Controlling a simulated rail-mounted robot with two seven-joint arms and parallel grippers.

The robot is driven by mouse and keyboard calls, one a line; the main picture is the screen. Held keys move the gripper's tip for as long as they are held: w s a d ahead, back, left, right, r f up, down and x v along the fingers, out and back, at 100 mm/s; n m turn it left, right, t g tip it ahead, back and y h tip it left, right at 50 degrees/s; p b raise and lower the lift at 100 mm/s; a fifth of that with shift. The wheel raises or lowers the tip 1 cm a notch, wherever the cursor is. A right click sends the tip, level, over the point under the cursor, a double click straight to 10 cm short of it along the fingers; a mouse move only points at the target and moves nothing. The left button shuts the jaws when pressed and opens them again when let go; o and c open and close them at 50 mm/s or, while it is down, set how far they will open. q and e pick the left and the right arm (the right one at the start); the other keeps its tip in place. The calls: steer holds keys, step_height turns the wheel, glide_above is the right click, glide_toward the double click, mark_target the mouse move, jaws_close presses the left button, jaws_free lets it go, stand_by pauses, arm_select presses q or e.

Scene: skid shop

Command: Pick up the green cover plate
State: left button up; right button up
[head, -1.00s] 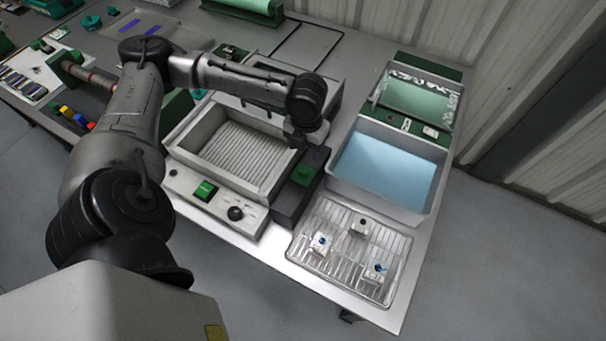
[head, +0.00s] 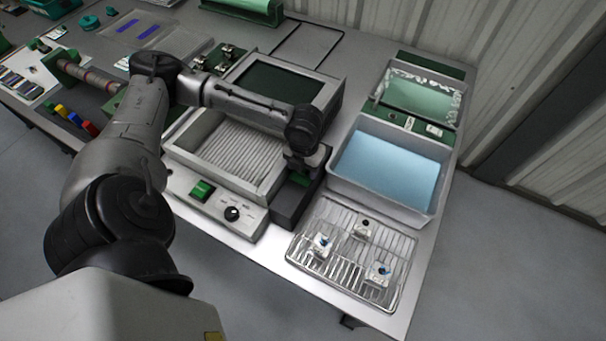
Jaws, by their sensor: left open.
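A small green piece, which looks like the green cover plate (head: 298,179), shows at the narrow dark grey box (head: 287,214), right of the machine with the ribbed tray. My left gripper (head: 304,170) points down right at the green piece and covers part of it. Its jaws are open. The wrist hides the fingertips' exact place, so I cannot tell whether they touch the piece. My right gripper is not in view.
The open machine with a ribbed tray (head: 222,150) and a control panel (head: 216,205) stands left. A grey bin with blue liquid (head: 388,168) is close on the right. A wire rack (head: 340,272) with several small fittings lies in front.

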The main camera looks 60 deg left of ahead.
arm_select(q)
steer(key=shift+f, duration=0.25)
steer(key=c, duration=1)
steer(key=shift+r, duration=0.1)
